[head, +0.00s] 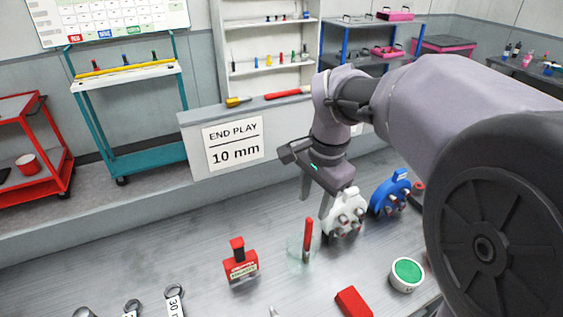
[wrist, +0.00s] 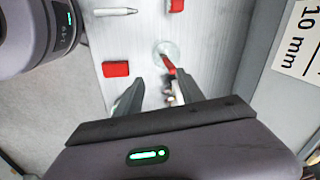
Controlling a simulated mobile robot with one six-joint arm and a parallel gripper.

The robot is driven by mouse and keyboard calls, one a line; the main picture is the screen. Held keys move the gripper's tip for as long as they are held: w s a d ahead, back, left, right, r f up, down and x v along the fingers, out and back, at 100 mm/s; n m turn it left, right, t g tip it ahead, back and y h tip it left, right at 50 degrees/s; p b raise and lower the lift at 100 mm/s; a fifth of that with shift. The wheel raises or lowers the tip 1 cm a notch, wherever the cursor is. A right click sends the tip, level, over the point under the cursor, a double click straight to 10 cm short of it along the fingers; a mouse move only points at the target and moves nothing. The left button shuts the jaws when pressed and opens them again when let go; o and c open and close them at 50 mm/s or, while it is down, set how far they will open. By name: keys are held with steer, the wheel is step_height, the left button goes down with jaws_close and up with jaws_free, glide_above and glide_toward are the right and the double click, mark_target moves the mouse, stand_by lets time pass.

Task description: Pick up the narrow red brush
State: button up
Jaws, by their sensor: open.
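The narrow red brush (head: 307,238) stands nearly upright in a clear glass (head: 295,256) on the grey bench. In the wrist view the red brush (wrist: 169,68) leans out of the round glass (wrist: 166,47), just ahead of my fingertips, nearer the right finger. My gripper (head: 316,198) is open and empty. In the head view it points down, above and behind the brush, with a gap between them. The wrist view shows its two dark fingers (wrist: 160,80) spread apart. The brush's lower end is blurred by the glass.
A white holder (head: 343,218) and a blue holder (head: 389,194) stand right of the glass. A red block (head: 353,302) and a green-topped tin (head: 406,273) lie nearer. A low wall with an END PLAY sign (head: 233,143) runs behind.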

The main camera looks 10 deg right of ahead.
mark_target(309, 218)
steer(key=w+f+m+g+p, duration=0.1)
steer(key=w+f+m, duration=0.15)
steer(key=w, duration=0.35)
steer(key=shift+h, duration=0.3)
steer(key=f+b, duration=0.1)
steer(key=f, duration=0.2)
steer(key=f+b, duration=0.1)
steer(key=f, duration=0.3)
steer(key=d+f+b, duration=0.1)
steer(key=f, duration=0.3)
steer(key=shift+f, duration=0.2)
step_height(309, 218, down, 6)
steer(key=shift+b, duration=1.15)
steer(key=shift+s+r, duration=0.1)
jaws_close()
